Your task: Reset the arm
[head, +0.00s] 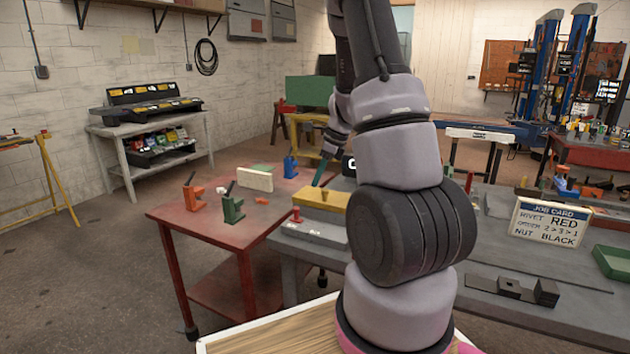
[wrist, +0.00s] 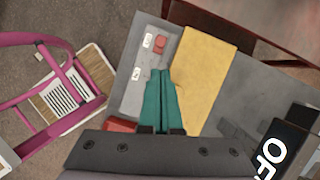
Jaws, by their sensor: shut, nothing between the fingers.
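My gripper (head: 321,172) shows in the head view beyond my upper arm, over the near left end of the grey bench (head: 530,283). In the wrist view its two green fingers (wrist: 161,75) are together with nothing between them. They point down toward a yellow block (wrist: 203,72), which lies just to their right. The yellow block also shows in the head view (head: 322,199). Beside it is a grey plate with a red button (wrist: 160,44) and small white labels. My arm hides part of the bench in the head view.
A red cart (head: 215,228) at left holds an orange tool (head: 194,196), a green tool (head: 232,208), a blue tool (head: 290,166) and a cream block (head: 255,179). A job card (head: 549,223), a green tray (head: 613,261) and dark blocks (head: 528,289) stand at right.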

